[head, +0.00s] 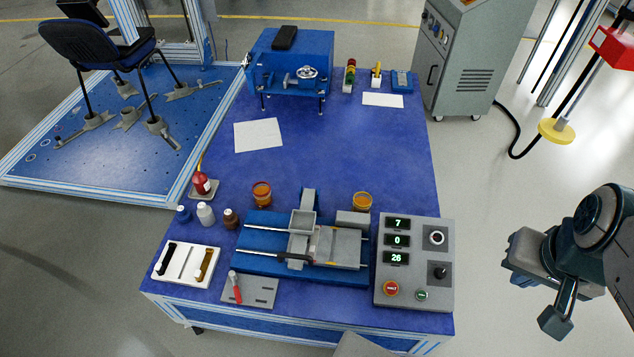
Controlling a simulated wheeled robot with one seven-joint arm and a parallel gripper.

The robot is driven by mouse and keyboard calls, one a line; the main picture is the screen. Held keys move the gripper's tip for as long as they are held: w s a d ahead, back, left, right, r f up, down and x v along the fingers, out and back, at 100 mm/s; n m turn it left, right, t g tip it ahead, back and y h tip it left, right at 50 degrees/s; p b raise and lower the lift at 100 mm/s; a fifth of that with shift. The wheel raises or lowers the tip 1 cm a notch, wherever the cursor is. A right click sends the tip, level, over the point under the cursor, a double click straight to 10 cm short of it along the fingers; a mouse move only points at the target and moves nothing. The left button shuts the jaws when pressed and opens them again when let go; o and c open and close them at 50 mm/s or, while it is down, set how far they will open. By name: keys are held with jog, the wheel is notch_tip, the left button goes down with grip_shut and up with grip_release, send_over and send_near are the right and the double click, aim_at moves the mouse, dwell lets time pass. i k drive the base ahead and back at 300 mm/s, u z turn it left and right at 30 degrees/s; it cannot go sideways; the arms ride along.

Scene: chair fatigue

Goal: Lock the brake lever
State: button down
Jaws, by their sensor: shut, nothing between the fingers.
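No part is labelled as the brake lever, so I cannot tell for sure which one it is. A small red-handled lever or tool (237,291) sits on a grey plate (262,292) at the table's front left. A dark-handled rod (281,256) lies across the blue-based carriage fixture (262,228) behind it. A black-knobbed stick (439,271) stands on the grey control panel (407,301). My gripper (519,262) is shut and empty. It is over the floor right of the table, apart from all of these.
The panel displays read 7, 0 and 26. Small bottles (205,213) and a white tray (169,275) stand at the left. A blue unit with a handwheel (307,73) is at the table's far end. The middle of the blue tabletop (340,145) is clear.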

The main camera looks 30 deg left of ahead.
aim_at(236, 288)
jog(key=u, duration=1.05)
jog(key=k, duration=0.5)
jog(key=u, duration=1.65)
jog(key=i, duration=1.05)
jog(key=z, duration=0.9)
